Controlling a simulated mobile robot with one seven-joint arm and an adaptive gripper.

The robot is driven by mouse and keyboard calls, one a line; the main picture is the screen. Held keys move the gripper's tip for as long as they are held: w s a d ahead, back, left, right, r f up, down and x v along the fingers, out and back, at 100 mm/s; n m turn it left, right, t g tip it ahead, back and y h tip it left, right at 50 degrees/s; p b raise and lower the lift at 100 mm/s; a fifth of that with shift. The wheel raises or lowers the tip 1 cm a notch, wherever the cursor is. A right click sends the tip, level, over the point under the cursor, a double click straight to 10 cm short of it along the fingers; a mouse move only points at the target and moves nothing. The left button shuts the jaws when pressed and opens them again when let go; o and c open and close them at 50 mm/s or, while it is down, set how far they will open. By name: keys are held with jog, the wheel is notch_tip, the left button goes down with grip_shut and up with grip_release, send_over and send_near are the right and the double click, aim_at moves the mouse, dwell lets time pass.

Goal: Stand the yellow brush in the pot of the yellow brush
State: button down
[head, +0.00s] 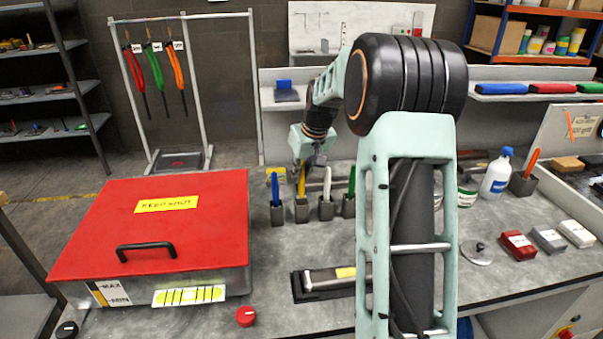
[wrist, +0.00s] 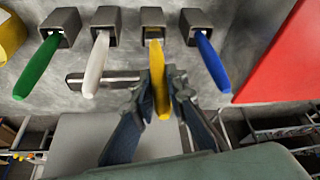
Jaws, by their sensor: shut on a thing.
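The yellow brush (head: 301,181) is upright, its handle between the fingers of my gripper (head: 308,164). In the wrist view my gripper (wrist: 160,98) is shut on the yellow brush (wrist: 158,73), with the handle end sticking out between the fingertips. The lower end of the brush is at the mouth of its dark square pot (head: 302,212), which also shows in the wrist view (wrist: 153,17). It looks to be inside the mouth; how deep is hidden.
The blue brush (head: 275,187) stands in the pot on the left, the white brush (head: 327,182) and green brush (head: 351,182) in pots on the right, all close by. A red-lidded box (head: 160,220) is at the left.

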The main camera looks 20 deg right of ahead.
jog(key=shift+f+b, duration=0.45)
jog(key=shift+f, duration=0.25)
jog(key=c, duration=1.8)
grip_release()
jog(key=shift+c, duration=0.2)
jog(key=v, duration=1.2)
jog(key=shift+d, duration=0.1)
